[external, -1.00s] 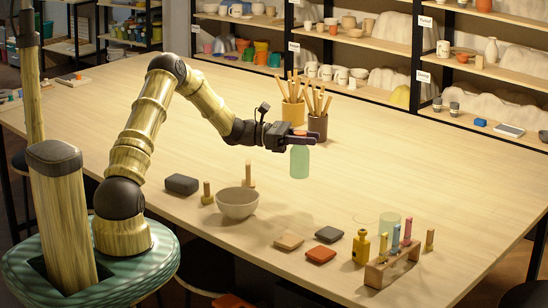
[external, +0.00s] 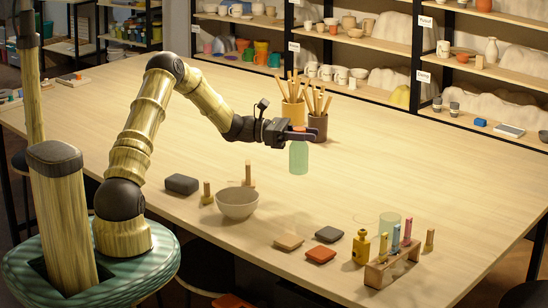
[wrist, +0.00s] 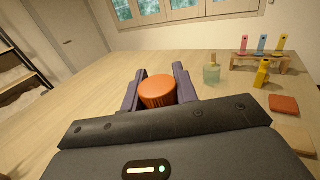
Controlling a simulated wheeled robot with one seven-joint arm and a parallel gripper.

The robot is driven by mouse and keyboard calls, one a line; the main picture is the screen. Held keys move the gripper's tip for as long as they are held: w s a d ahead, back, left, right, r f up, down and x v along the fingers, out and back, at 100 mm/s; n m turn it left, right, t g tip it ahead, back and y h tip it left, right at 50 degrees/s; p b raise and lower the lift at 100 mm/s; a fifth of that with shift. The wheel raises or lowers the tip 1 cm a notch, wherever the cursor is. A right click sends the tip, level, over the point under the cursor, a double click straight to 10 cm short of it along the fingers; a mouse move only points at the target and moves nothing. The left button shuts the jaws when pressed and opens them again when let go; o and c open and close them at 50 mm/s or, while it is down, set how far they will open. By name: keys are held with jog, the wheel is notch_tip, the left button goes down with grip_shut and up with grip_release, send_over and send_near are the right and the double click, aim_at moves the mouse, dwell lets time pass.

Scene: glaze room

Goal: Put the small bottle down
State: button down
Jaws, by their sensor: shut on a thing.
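The small bottle (external: 299,158) is pale green with an orange cap and hangs upright below my gripper (external: 303,136) in the external view. My gripper is shut around its top. In the wrist view the orange cap (wrist: 158,92) sits between the two fingers of my gripper (wrist: 160,74), and the bottle's body is hidden below it. I cannot tell for sure whether the base touches the table (external: 190,120); it seems to be above it.
A grey bowl (external: 238,203), a dark block (external: 182,184) and flat tiles (external: 321,255) lie toward the front. A yellow bottle (external: 361,247), a pale green glass (external: 389,224) and a wooden rack (external: 392,268) stand front right. Tool pots (external: 317,125) stand just behind my gripper.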

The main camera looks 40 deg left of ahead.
jog(key=a+n+t+y+b, duration=0.3)
jog(key=a+n+t+y, duration=0.1)
jog(key=a, duration=1.5)
jog(key=a+n+t+y+b, duration=0.3)
jog(key=a+n+t+y, duration=0.1)
jog(key=a, duration=1.5)
jog(key=n+y, duration=0.1)
jog(key=y, duration=0.1)
jog(key=shift+w+a+r+t+y+b, duration=0.2)
jog(key=shift+w+a+t+y+b, duration=0.1)
jog(key=shift+w+a+y+b, duration=0.1)
notch_tip(320, 180, down, 6)
jog(key=shift+f+p, duration=0.15)
jog(key=shift+p, duration=0.3)
jog(key=shift+d+f+p, duration=0.1)
jog(key=shift+f+p, duration=0.2)
jog(key=shift+f, duration=1.6)
